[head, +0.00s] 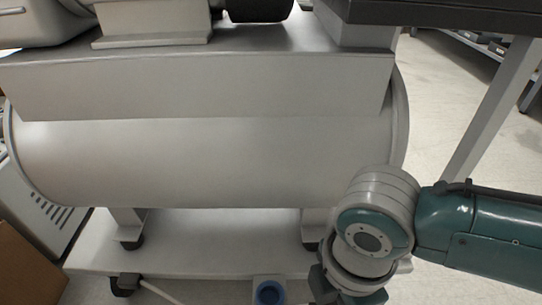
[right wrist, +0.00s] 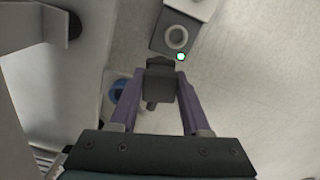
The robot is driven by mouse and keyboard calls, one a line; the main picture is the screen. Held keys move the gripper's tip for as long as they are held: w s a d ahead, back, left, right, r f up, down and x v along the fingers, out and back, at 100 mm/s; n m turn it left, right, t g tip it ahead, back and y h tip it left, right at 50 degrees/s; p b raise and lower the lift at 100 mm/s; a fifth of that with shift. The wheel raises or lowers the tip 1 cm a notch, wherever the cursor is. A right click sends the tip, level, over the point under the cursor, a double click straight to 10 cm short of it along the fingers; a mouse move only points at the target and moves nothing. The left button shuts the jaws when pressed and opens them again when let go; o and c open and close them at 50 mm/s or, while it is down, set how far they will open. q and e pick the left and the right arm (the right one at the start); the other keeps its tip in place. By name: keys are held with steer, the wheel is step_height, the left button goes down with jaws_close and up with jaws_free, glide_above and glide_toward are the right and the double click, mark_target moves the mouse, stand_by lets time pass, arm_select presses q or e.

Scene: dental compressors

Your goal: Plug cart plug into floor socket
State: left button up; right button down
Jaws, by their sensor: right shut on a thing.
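My right gripper (right wrist: 161,78) is shut on a dark grey plug (right wrist: 160,83) in the right wrist view. A short dark stub shows at the plug's near end. Just beyond the plug, and apart from it in the picture, is a grey box with a pale ring (right wrist: 176,38) and a small lit dot at its corner. A blue round socket on a white box (right wrist: 121,91) is partly behind the left finger. It also shows at the bottom edge of the head view (head: 269,292). I cannot tell which is the floor socket. My left gripper is not in view.
A large grey tank (head: 205,160) on a wheeled cart base (head: 200,245) fills the head view. A pale cable (head: 160,292) lies by the front caster. A dark tabletop (head: 440,14) with a slanted leg stands at right. Bare floor lies right of the boxes in the wrist view.

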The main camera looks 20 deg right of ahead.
arm_select(q)
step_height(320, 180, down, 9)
steer(key=b, duration=0.8)
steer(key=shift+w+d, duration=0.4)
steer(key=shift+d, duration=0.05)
arm_select(e)
steer(key=shift+n, duration=0.8)
steer(key=s+f, duration=0.1)
steer(key=f, duration=0.3)
steer(key=s+d+f, duration=0.1)
steer(key=f, duration=0.2)
steer(key=s+d+f, duration=0.1)
steer(key=f, duration=0.3)
steer(key=shift+s+d+f, duration=0.15)
steer(key=shift+d+f, duration=0.1)
steer(key=shift+f, duration=0.1)
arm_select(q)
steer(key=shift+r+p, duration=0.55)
arm_select(e)
steer(key=shift+r, duration=0.1)
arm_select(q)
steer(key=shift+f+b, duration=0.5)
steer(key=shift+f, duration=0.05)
arm_select(e)
steer(key=shift+f, duration=0.7)
steer(key=c, duration=0.6)
jaws_free()
steer(key=shift+c, duration=0.2)
